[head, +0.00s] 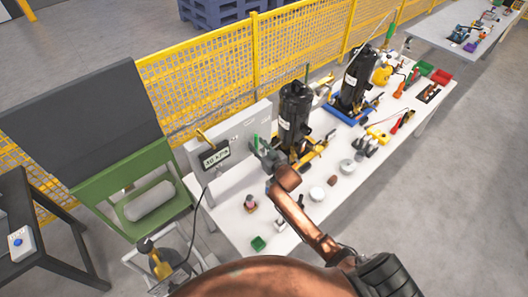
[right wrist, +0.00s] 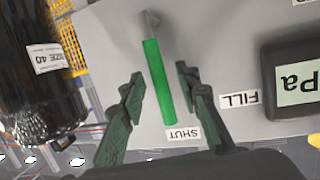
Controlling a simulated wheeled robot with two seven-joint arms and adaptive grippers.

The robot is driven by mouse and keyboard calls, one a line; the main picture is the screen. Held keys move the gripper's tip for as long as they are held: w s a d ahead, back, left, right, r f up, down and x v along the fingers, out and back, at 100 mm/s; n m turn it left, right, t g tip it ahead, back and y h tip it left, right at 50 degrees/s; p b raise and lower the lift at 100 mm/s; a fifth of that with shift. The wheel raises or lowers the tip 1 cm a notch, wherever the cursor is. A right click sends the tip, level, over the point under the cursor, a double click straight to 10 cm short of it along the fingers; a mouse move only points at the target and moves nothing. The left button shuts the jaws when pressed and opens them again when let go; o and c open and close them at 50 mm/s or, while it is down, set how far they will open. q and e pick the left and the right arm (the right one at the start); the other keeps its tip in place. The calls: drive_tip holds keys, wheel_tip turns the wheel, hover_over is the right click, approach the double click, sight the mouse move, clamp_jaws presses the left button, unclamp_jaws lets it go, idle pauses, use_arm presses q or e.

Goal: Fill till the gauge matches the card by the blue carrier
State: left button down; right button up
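My right gripper (right wrist: 159,76) is open, a finger on each side of the handle with gaps. In the head view it is at the panel (head: 265,148). The blue carrier (head: 345,113) stands farther back under a black compressor (head: 359,76). I cannot pick out its card. My left gripper is out of view.
A nearer black compressor (head: 295,118) stands close to the right of my right gripper. A yellow mesh fence (head: 205,88) runs behind.

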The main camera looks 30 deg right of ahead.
drive_tip(key=v, duration=1)
drive_tip(key=shift+s, duration=0.3)
drive_tip(key=shift+d+r, duration=0.1)
